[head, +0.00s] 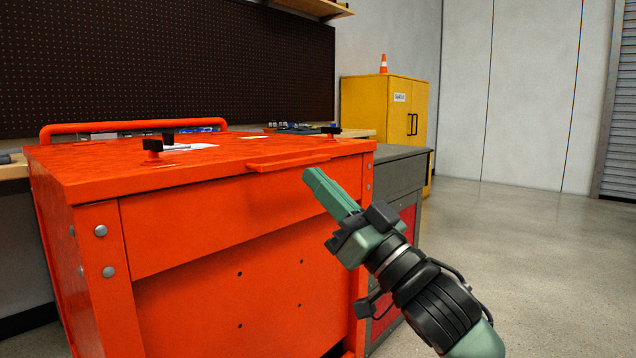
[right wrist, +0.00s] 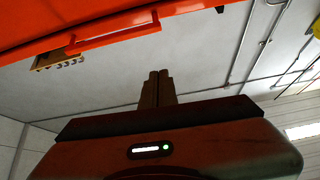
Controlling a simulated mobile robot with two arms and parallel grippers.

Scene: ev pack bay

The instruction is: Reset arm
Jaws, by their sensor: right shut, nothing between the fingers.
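My right gripper (head: 318,184) is in front of the orange cart's right front side in the head view, its fingers pointing up and to the left. The fingers are shut together with nothing between them. In the right wrist view the two fingertips (right wrist: 159,78) lie side by side, with the pale wall or ceiling behind them. The orange cart (head: 230,270) has a front handle (head: 292,163) just above and left of the fingertips; I cannot tell whether they touch anything. My left gripper is not in view.
Black knobs (head: 152,146) and papers lie on the cart top. A grey cabinet (head: 398,178) stands close behind the right gripper. A yellow cabinet (head: 385,110) with an orange cone (head: 383,64) is farther back. The floor (head: 530,240) at right is clear.

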